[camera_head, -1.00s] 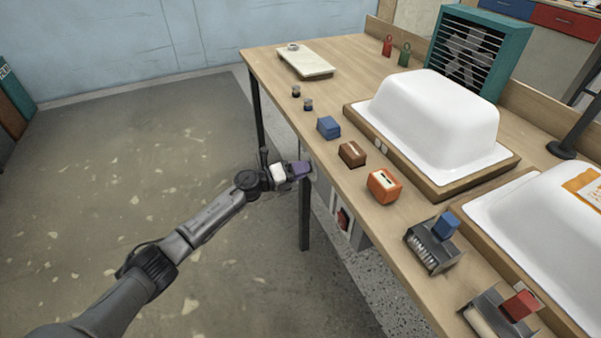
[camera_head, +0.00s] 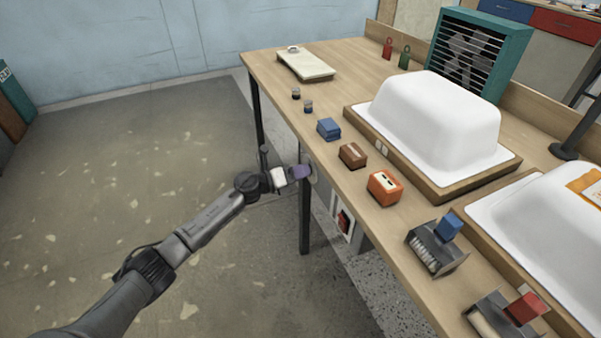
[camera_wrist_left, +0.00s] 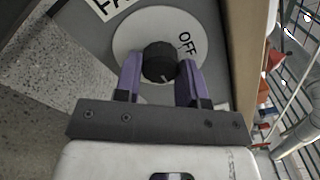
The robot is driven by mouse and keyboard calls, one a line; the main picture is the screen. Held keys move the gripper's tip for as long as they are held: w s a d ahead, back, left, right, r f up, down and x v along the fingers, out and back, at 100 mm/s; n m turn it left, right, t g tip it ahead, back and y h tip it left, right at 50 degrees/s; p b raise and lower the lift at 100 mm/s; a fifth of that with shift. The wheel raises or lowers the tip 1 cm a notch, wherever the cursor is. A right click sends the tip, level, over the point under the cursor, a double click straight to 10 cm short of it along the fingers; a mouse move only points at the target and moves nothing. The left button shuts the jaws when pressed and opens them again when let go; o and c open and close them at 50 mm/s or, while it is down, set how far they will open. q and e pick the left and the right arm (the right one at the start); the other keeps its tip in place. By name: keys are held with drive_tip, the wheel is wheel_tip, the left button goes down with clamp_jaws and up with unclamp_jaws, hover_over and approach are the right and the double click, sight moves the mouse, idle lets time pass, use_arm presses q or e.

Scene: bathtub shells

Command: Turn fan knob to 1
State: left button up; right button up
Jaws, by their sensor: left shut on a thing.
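The fan knob (camera_wrist_left: 160,62) is a round black knob on a white dial (camera_wrist_left: 190,28) fixed to a grey panel, seen in the left wrist view. The word OFF is printed on the dial to the right of the knob; no other setting shows clearly. A short light mark is on the knob's lower edge. My left gripper (camera_wrist_left: 160,72) has its purple fingers on both sides of the knob, shut on it. In the head view my left gripper (camera_head: 305,172) is at the table's front edge, and it hides the knob there. My right gripper is out of view.
The wooden table (camera_head: 335,90) holds white tub shells (camera_head: 435,115), small blue, brown and orange blocks, and brush holders (camera_head: 435,245). A teal fan (camera_head: 478,55) stands at the back. A red switch (camera_head: 344,220) is below the edge. The floor at left is clear.

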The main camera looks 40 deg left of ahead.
use_arm(q)
drive_tip(key=o, duration=0.9)
drive_tip(key=shift+s+a, duration=0.1)
drive_tip(key=shift+s, duration=0.05)
drive_tip(key=shift+p+v, duration=2.3)
drive_tip(key=shift+v, duration=4.5)
